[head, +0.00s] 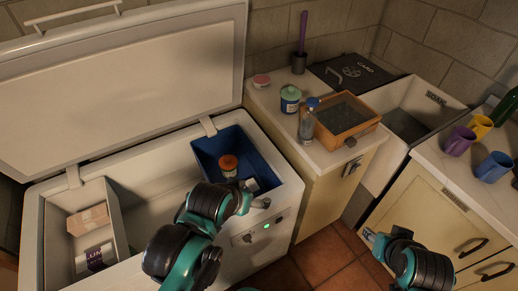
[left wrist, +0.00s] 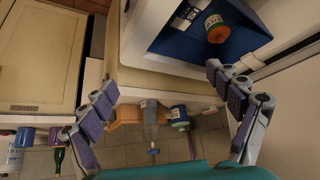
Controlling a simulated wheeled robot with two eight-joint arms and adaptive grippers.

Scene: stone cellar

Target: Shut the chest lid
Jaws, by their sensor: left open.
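The white chest (head: 150,195) stands at the left in the head view. Its lid (head: 120,85) is up, leaning back near the wall, with a white handle (head: 75,14) along its top edge. My left gripper (head: 258,192) is open and empty over the chest's front right, by the blue bin (head: 278,183). In the left wrist view its fingers (left wrist: 162,80) are spread wide, with the blue bin (left wrist: 175,45) beyond them. My right gripper (head: 370,236) is low at the right, before the cabinets; its finger opening is unclear.
Inside the chest are a white bin (head: 115,225) with packages and an orange-lidded jar (head: 229,165) in the blue bin. Right of it, a counter holds a wooden box (head: 345,118), a bottle (head: 307,125) and a green-lidded jar (head: 290,98). Mugs (head: 459,140) stand farther right.

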